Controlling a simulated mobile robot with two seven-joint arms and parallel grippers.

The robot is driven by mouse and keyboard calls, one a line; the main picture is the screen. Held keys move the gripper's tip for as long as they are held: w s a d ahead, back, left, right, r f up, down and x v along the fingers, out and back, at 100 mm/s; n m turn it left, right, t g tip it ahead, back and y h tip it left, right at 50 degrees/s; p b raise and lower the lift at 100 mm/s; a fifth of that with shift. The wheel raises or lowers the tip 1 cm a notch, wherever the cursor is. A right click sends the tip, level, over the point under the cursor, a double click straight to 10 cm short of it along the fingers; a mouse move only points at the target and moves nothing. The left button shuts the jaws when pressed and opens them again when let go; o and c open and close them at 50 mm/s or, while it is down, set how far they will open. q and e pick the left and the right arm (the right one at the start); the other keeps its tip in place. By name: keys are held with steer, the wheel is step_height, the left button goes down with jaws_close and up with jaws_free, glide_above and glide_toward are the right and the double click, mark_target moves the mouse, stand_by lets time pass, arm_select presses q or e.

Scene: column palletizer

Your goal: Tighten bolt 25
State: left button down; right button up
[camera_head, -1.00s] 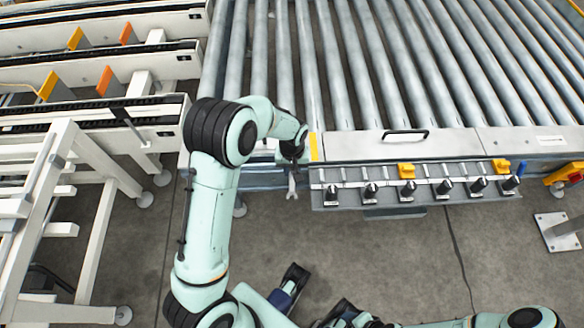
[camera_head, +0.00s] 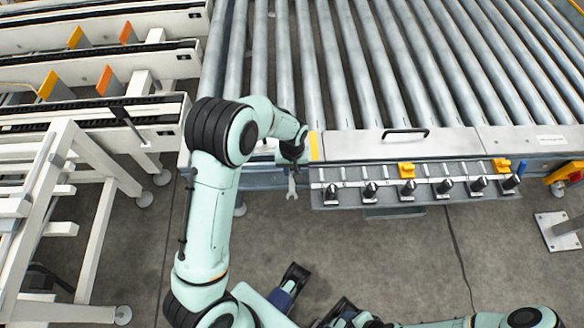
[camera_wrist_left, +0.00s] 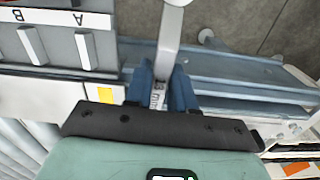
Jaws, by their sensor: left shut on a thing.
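My left gripper (camera_head: 292,160) hangs by the front left corner of the roller conveyor. It is shut on a grey wrench (camera_head: 292,185), whose forked end points down toward the floor in the head view. In the left wrist view the blue fingers (camera_wrist_left: 162,88) clasp the wrench shaft (camera_wrist_left: 170,45), which runs up out of the picture. I cannot pick out bolt 25 in either view. Dark parts at the bottom of the head view may belong to my right gripper (camera_head: 318,300); their jaw state is unclear.
A tool rack (camera_head: 415,185) with several black-tipped tools and yellow blocks lines the conveyor's front edge, right of the wrench. Its A and B slots (camera_wrist_left: 58,40) show in the left wrist view. White frames (camera_head: 85,160) stand at left. The floor (camera_head: 400,255) in front is largely clear.

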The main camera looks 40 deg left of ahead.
arm_select(q)
steer(key=shift+f+b, duration=0.4)
steer(key=shift+f, duration=0.25)
stand_by(0.5)
stand_by(0.6)
steer(key=shift+s+a+m, duration=0.2)
steer(key=shift+a+m, duration=1.7)
steer(key=shift+m, duration=0.15)
steer(key=shift+s+a+m, duration=0.15)
steer(key=shift+a+m, duration=1.8)
steer(key=shift+m, duration=0.15)
steer(key=shift+s+a+m, duration=0.2)
steer(key=shift+a+m, duration=1.7)
steer(key=shift+m, duration=0.15)
steer(key=shift+r+p, duration=0.1)
steer(key=shift+p, duration=0.2)
steer(key=shift+r+p, duration=1.2)
steer(key=shift+r, duration=0.45)
